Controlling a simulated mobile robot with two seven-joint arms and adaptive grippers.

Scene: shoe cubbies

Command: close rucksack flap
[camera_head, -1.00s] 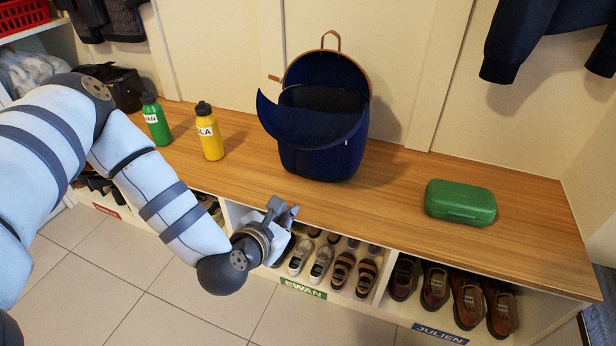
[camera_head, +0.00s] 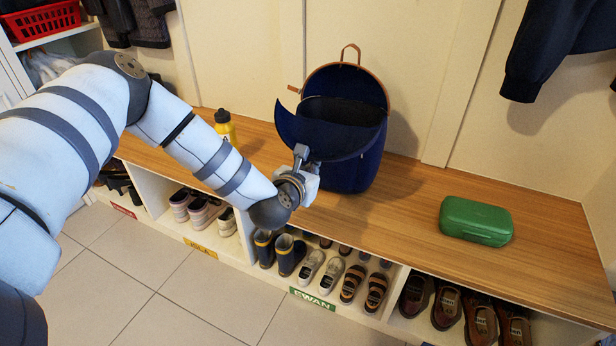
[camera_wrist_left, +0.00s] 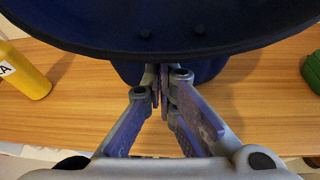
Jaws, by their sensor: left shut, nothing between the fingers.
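The dark blue rucksack (camera_head: 352,160) stands upright on the wooden bench top. Its round mouth is open, and its flap (camera_head: 318,132) hangs out over the front left side. My left gripper (camera_head: 301,152) is shut and empty, just in front of the flap's lower edge. In the left wrist view, the fingertips (camera_wrist_left: 162,72) lie under the flap's rim (camera_wrist_left: 150,52), with the rucksack's body behind them. I cannot tell whether they touch it. My right gripper is in neither view.
A yellow bottle (camera_head: 224,126) stands on the bench (camera_head: 408,195) left of the rucksack, partly behind my arm. A green box (camera_head: 476,220) sits to the right, with clear bench between. Shoe cubbies lie below the front edge. A dark jacket (camera_head: 548,45) hangs at upper right.

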